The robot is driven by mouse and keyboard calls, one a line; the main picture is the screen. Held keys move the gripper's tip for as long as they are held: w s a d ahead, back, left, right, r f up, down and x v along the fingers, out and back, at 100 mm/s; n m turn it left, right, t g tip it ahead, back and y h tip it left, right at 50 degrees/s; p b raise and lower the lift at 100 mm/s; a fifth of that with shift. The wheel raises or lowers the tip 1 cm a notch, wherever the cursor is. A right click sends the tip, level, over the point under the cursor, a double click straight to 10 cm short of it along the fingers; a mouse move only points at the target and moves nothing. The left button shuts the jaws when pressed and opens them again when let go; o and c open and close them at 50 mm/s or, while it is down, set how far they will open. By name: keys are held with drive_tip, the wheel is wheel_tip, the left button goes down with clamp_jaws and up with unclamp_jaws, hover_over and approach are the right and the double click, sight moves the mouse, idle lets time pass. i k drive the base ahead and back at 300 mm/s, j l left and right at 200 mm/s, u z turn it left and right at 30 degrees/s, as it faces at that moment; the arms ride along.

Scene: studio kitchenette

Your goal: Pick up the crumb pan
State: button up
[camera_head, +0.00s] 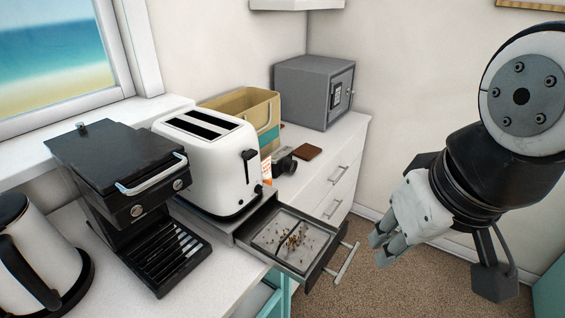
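The crumb pan (314,247) is a shallow grey tray with brown crumbs gathered in its middle. It lies in a dark pulled-out drawer (318,272) with a bar handle (343,265), in front of and below the white toaster (205,165). The drawer sticks out past the counter's front edge. My gripper (381,247) hangs to the right of the drawer handle, apart from it, with its fingers pointing down and left. Nothing shows between the fingers. They are seen close together at an angle, so their opening is unclear.
A black coffee machine (115,165) and a kettle (35,260) stand left of the toaster. A tan box (240,100), a grey safe (312,92), a camera (284,165) and a brown wallet-like item (307,152) are behind. Carpeted floor (390,290) is clear below my gripper.

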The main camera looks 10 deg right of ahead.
sight(295, 242)
drive_tip(key=u, duration=0.35)
drive_tip(key=l+u, duration=0.5)
drive_tip(key=k+l+u, duration=0.1)
drive_tip(key=l+u, duration=0.35)
drive_tip(key=k+l, duration=0.1)
drive_tip(key=l, duration=0.25)
drive_tip(key=k+l+u, duration=0.1)
drive_tip(key=l, duration=0.25)
drive_tip(key=k+l, duration=0.15)
drive_tip(key=l, duration=0.15)
drive_tip(key=k+l+u, duration=0.1)
drive_tip(key=l, duration=0.25)
